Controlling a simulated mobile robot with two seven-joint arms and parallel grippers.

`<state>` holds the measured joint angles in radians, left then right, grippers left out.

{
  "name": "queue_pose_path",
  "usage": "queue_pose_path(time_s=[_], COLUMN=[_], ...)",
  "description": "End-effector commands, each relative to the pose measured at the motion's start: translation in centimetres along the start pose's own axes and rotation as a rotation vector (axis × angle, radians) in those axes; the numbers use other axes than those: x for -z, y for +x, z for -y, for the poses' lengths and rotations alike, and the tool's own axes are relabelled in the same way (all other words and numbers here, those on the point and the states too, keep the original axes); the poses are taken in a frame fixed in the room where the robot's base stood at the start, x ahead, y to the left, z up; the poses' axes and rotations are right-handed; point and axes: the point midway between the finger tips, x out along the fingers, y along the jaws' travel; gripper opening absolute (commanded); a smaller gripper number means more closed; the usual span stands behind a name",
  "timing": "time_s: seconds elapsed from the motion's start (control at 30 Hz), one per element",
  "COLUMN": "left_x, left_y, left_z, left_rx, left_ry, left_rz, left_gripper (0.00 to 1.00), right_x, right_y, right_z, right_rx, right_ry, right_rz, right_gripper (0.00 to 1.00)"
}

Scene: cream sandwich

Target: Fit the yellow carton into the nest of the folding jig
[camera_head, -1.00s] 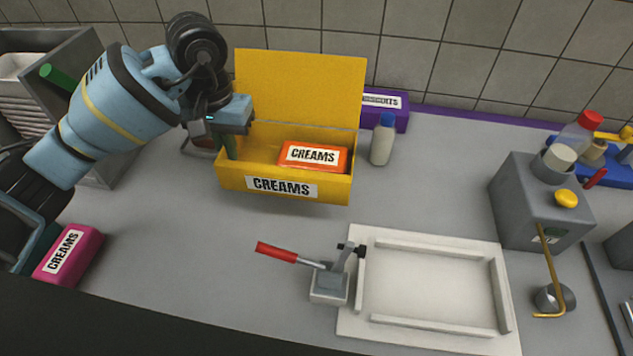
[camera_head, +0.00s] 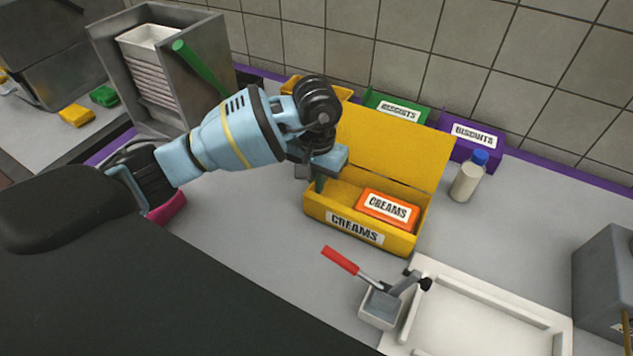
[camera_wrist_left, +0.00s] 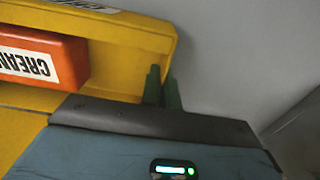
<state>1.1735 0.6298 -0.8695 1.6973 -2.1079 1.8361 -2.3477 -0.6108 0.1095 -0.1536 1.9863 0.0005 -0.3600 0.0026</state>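The yellow carton (camera_head: 322,210) stands with its lid up at the back, CREAMS on its front. An orange CREAMS pack (camera_head: 387,208) lies inside it, toward the right. My left gripper (camera_head: 320,184) is at the carton's left end. In the left wrist view its two green fingers (camera_wrist_left: 163,90) are close together, one on each side of the carton's end wall (camera_wrist_left: 128,75), and look shut on it. The pale folding jig (camera_head: 490,290) lies in front and to the right, cut off by the frame; its visible nest is empty. My right gripper is out of view.
A clamp with a red handle (camera_head: 340,260) stands at the jig's left edge, between carton and jig. A blue-capped bottle (camera_head: 466,180) and a purple BISCUITS box (camera_head: 484,134) stand right of the carton. A grey machine (camera_head: 603,275) is at the right edge.

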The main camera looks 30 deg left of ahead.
Motion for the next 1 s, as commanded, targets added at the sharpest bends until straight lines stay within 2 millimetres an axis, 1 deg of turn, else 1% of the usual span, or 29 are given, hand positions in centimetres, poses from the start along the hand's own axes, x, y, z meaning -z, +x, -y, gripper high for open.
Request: queue_pose_path(time_s=[0.03, 0.1, 0.3, 0.47, 0.5, 0.63, 0.9, 1.0], left_x=[-0.03, 0.01, 0.03, 0.02, 0.0, 0.02, 0.02, 0.02], left_y=[0.48, 0.83, 0.83, 1.3, 1.25, 1.17, 1.13, 0.61], left_z=[-0.07, -0.07, -0.06, -0.03, -0.02, -0.03, -0.04, -0.08], left_rx=[-0.002, -0.002, -0.002, -0.002, -0.001, -0.001, -0.001, -0.002], left_ry=[0.001, 0.002, 0.002, 0.001, 0.001, 0.001, 0.001, 0.002], left_rz=[0.0, -0.002, -0.003, -0.001, -0.001, -0.002, -0.002, -0.004], left_gripper=[0.0, 0.0, 0.0, 0.0, 0.06, 0.23, 0.24, 0.24], right_x=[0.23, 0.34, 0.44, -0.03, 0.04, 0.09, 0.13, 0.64], right_y=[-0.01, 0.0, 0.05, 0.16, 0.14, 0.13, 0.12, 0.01], right_z=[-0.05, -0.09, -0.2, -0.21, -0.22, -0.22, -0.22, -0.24], right_rx=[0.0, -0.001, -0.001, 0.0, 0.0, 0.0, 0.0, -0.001], right_ry=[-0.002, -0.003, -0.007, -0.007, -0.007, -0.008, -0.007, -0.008], right_rz=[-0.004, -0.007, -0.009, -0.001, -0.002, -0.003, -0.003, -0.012], right_gripper=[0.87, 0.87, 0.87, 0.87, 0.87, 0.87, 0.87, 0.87])
